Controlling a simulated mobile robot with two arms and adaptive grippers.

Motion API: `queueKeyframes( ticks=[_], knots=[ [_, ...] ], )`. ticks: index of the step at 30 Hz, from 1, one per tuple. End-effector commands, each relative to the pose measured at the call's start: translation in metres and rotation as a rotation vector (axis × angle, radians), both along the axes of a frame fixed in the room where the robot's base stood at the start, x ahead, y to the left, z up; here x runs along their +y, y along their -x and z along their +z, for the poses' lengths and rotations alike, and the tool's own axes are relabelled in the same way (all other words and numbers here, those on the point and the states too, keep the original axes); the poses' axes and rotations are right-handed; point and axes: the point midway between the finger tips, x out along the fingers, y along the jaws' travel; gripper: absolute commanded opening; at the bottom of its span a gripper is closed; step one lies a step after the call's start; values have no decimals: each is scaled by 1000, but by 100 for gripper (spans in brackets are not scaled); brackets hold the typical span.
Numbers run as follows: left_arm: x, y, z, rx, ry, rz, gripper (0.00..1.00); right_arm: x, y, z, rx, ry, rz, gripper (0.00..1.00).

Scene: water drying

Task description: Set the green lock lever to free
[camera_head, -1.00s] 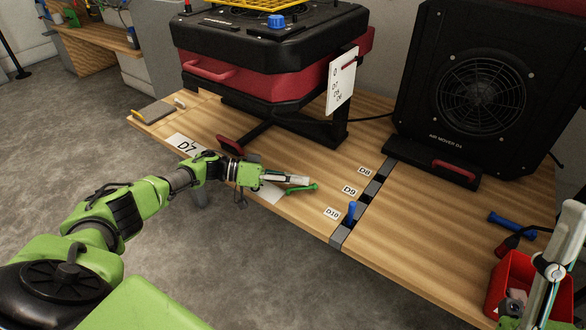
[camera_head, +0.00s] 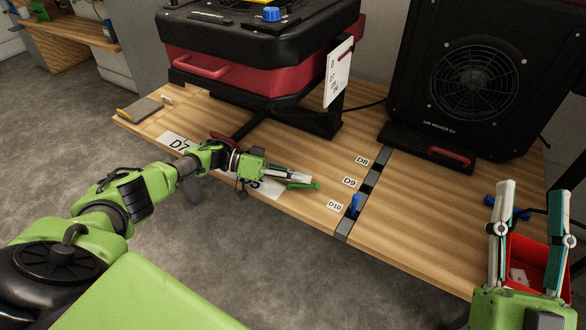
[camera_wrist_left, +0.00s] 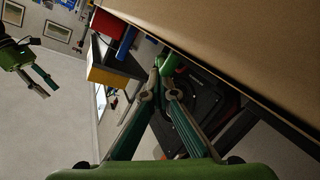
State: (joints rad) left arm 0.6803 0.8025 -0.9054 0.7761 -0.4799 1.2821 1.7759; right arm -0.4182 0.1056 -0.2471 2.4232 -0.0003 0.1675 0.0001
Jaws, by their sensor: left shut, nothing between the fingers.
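The green lock lever (camera_head: 304,186) lies low at the front edge of the wooden table, beside a partly covered white label. My left gripper (camera_head: 309,179) is shut and empty, its fingertips just above and beside the lever in the head view. In the left wrist view a green piece (camera_wrist_left: 171,63), likely the lever end, shows just beyond the closed fingertips (camera_wrist_left: 157,75); whether they touch it I cannot tell. My right gripper (camera_head: 532,191) is open and empty at the right; it also shows in the left wrist view (camera_wrist_left: 38,82).
A black and red machine (camera_head: 240,70) stands behind the lever, with a dark red lever (camera_head: 224,138) near the left wrist. A blue peg (camera_head: 354,204) stands in a slotted strip by label D10. A black air mover (camera_head: 470,80) and red bin (camera_head: 530,262) are at the right.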

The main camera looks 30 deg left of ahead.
Motion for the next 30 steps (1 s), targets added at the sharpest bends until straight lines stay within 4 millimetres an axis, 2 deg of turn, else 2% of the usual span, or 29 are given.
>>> queueKeyframes(
  ticks=[30],
  knots=[
    [-5, 6, -1, 2, -2, -30, 0, 0, -3, -5, 25, 7, -2, 40]
  ],
)
